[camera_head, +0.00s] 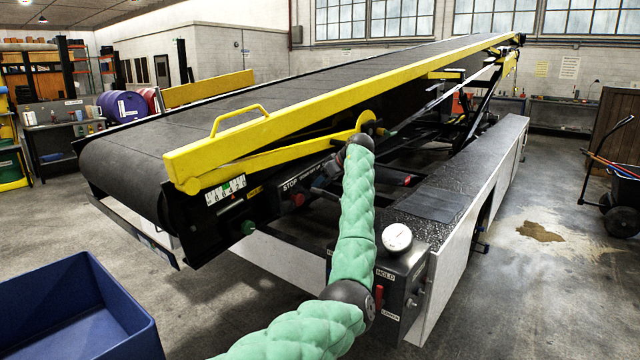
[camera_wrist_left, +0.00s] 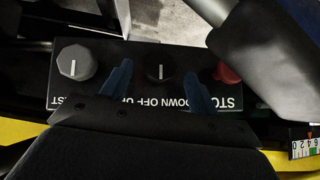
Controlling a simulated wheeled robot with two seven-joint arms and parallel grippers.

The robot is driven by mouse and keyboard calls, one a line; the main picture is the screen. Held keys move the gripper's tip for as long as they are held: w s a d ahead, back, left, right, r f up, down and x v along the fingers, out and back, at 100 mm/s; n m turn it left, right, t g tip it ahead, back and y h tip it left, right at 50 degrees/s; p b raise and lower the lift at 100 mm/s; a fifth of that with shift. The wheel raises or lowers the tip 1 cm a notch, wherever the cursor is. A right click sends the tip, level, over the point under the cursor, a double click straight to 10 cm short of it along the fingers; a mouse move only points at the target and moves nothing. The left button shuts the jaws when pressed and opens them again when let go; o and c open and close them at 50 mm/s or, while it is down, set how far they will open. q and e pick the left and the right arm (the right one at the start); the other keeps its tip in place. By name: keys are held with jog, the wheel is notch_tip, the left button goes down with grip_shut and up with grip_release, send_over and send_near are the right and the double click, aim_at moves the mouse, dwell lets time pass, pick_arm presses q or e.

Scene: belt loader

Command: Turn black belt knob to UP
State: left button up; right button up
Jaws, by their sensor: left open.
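The black belt knob (camera_wrist_left: 161,67) shows in the left wrist view, on a dark control panel (camera_wrist_left: 113,58) seen upside down. Its white mark stands vertical, in line with the OFF label; DOWN and UP lie to either side. My left gripper (camera_wrist_left: 157,71) is open, its two blue fingers on either side of the knob and apart from each other. I cannot tell whether they touch it. In the head view my green left arm reaches up to the loader's side, and its dark wrist covers the knob and fingers. My right gripper is not in view.
A grey knob (camera_wrist_left: 76,62) and a red stop button (camera_wrist_left: 227,73) flank the black knob. The yellow rail (camera_head: 300,110) runs above the panel. A blue bin (camera_head: 75,310) is at lower left.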

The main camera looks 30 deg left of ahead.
pick_arm(q)
jog(key=x, duration=0.2)
jog(key=shift+a+f, duration=0.15)
jog(key=shift+f, duration=0.1)
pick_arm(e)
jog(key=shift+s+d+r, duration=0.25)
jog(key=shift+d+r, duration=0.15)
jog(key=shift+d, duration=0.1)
pick_arm(q)
jog(key=shift+c, duration=0.2)
